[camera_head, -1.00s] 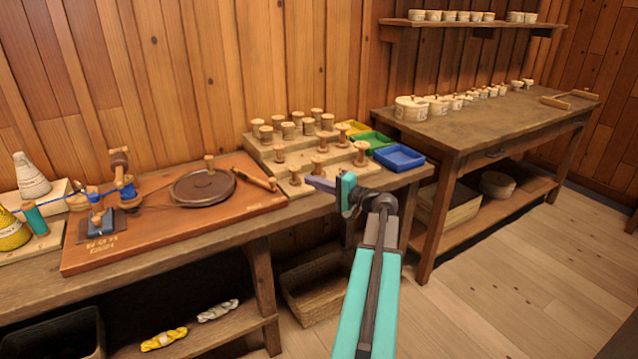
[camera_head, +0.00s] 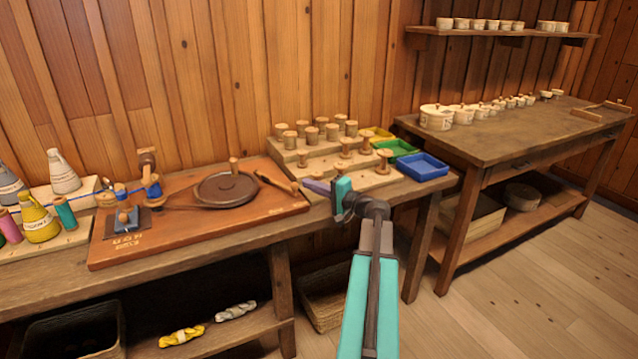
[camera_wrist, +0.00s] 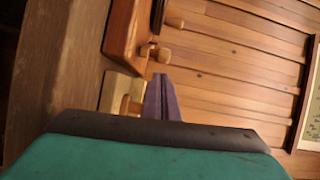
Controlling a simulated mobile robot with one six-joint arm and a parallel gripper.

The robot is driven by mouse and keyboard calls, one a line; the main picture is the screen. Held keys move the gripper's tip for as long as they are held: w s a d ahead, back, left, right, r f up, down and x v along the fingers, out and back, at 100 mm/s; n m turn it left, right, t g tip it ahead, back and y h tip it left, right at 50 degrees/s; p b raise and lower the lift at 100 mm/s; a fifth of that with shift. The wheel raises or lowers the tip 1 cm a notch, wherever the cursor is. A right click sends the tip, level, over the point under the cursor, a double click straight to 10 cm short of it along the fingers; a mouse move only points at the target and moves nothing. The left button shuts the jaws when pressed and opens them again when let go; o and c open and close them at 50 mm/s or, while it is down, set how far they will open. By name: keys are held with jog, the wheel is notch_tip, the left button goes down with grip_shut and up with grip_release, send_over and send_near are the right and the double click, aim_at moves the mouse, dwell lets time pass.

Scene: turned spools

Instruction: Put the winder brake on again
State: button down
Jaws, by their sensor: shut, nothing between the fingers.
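The winder sits on a reddish wooden board (camera_head: 215,226) on the bench. Its dark round wheel (camera_head: 228,190) has an upright wooden knob. A wooden lever (camera_head: 276,182) lies at the right of the wheel, near the board's right end; it may be the brake, but I cannot tell whether it touches the wheel. A blue cord runs to a small blue winding part (camera_head: 153,187) at the left. My gripper (camera_head: 316,187) is shut and empty, just right of the board, in front of the spool stand. Its purple fingers (camera_wrist: 161,97) show in the wrist view, the board (camera_wrist: 122,32) beyond.
A stepped stand (camera_head: 368,178) with several wooden spools is close behind my gripper. Yellow, green and blue trays (camera_head: 422,167) are to its right. A second table (camera_head: 480,140) holds lidded pots.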

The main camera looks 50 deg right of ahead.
jog(key=shift+w+a, duration=0.1)
jog(key=shift+a, duration=0.35)
